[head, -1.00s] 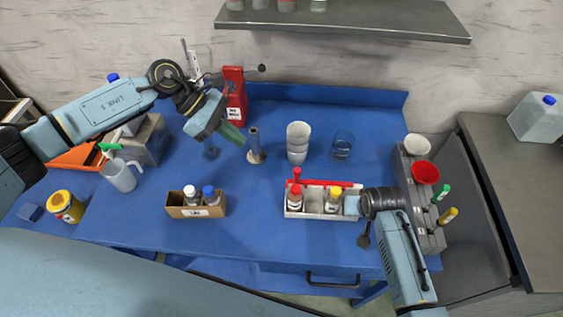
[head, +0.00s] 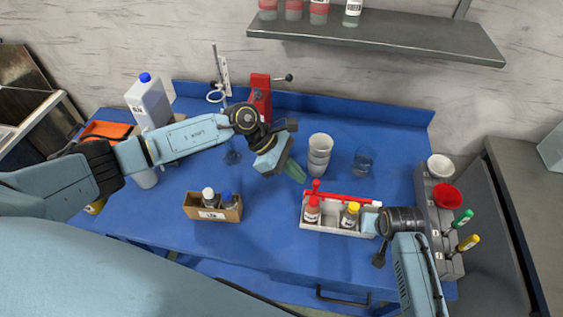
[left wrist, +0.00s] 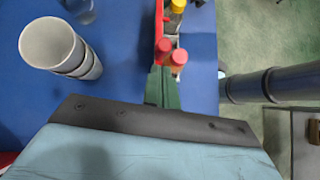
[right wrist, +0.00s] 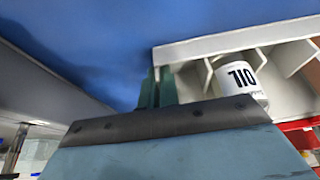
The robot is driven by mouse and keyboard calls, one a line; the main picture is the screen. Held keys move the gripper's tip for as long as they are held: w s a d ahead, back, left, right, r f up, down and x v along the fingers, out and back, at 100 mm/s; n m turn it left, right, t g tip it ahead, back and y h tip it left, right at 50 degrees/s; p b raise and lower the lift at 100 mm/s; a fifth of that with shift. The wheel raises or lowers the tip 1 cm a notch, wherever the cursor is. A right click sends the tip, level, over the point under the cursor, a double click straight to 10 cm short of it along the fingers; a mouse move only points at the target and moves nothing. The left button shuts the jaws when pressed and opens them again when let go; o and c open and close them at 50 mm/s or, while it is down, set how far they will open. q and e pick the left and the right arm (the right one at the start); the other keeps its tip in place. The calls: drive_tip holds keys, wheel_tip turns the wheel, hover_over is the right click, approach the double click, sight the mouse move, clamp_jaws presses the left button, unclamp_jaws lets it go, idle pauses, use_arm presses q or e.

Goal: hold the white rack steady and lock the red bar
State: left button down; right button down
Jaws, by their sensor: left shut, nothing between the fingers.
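The white rack (head: 335,231) stands on the blue table and holds a red-capped bottle (head: 312,211) and a yellow-capped bottle (head: 349,216). The red bar (head: 347,197) lies along the rack's back edge, with an upright red knob at its left end. My left gripper (head: 300,174) is shut and empty, above the table behind and left of the rack; in the left wrist view the bar (left wrist: 159,20) lies just beyond its fingertips. My right gripper (head: 373,220) is at the rack's right end; in the right wrist view its fingers (right wrist: 158,88) appear closed around the rack's end wall.
A stack of pale cups (head: 319,157) and a blue glass (head: 363,163) stand behind the rack. A cardboard box (head: 198,211) with two bottles is to the left. A grey holder (head: 437,215) with cups and markers is to the right. Table front between boxes is clear.

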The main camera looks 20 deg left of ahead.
sight(317, 180)
use_arm(q)
drive_tip(key=shift+d, duration=0.7)
drive_tip(key=shift+w+d, duration=0.2)
drive_tip(key=shift+d, duration=0.6)
drive_tip(key=shift+w+d, duration=0.2)
drive_tip(key=shift+d, duration=0.6)
drive_tip(key=shift+a, duration=0.1)
use_arm(e)
drive_tip(key=shift+a, duration=0.1)
use_arm(q)
drive_tip(key=shift+a, duration=0.3)
drive_tip(key=a+f+v, duration=0.1)
drive_tip(key=v, duration=1.1)
drive_tip(key=shift+a+f, duration=0.15)
drive_tip(key=shift+a, duration=0.4)
